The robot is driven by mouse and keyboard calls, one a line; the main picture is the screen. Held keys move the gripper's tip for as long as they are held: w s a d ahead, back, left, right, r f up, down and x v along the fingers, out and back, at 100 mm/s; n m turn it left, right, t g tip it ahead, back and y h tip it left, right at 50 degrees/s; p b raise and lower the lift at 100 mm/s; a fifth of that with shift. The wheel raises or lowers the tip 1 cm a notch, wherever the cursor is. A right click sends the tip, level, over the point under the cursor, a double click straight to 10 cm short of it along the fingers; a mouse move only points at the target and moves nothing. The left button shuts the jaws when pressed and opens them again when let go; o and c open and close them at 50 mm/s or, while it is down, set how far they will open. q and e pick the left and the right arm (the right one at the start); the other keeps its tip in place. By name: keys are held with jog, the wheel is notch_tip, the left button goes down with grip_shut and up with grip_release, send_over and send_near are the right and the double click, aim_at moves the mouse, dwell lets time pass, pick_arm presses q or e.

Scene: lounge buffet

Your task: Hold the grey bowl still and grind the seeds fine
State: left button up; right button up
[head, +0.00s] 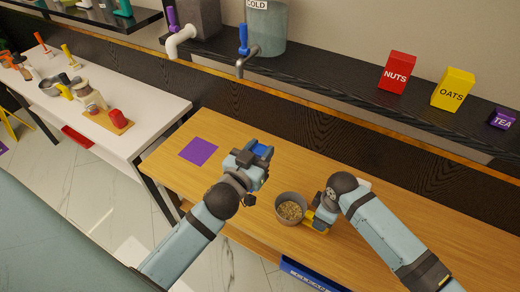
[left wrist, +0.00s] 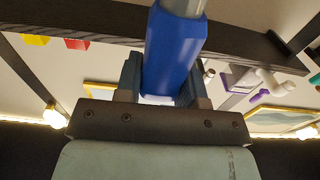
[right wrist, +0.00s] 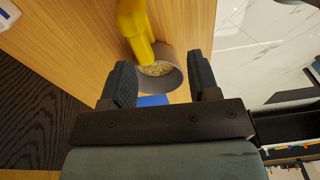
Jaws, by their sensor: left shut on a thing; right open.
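The grey bowl (head: 289,221) stands on the wooden counter with seeds (head: 290,210) in it. Its yellow handle (head: 315,230) points right; the right wrist view shows the bowl (right wrist: 172,80) and handle (right wrist: 134,25) too. My left gripper (head: 259,156) is shut on a blue-handled tool (left wrist: 172,55) with a grey end, held above the counter, left of and beyond the bowl. My right gripper (head: 318,212) is open beside the bowl's right side near the handle. In the right wrist view the bowl shows between and beyond its fingertips; I cannot tell whether they touch.
A purple mat (head: 199,151) lies on the counter to the left. A raised dark shelf behind holds a red NUTS box (head: 397,72), a yellow OATS box (head: 453,89), a purple TEA box (head: 502,118) and a COLD dispenser (head: 267,28). The counter between mat and shelf is clear.

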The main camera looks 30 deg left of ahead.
jog(key=w, duration=0.1)
jog(key=w+d+h, duration=0.1)
jog(key=w, duration=0.1)
jog(key=shift+d+f+n, duration=0.15)
jog(key=shift+d+n, duration=0.05)
jog(key=shift+n, duration=0.1)
pick_arm(q)
notch_tip(320, 180, down, 6)
jog(key=b, duration=0.6)
jog(key=shift+f, duration=0.25)
pick_arm(e)
notch_tip(320, 180, down, 8)
jog(key=shift+f, duration=0.1)
pick_arm(q)
jog(key=shift+f+b, duration=0.1)
jog(key=shift+b, duration=0.3)
pick_arm(e)
jog(key=shift+f, duration=0.35)
grip_shut()
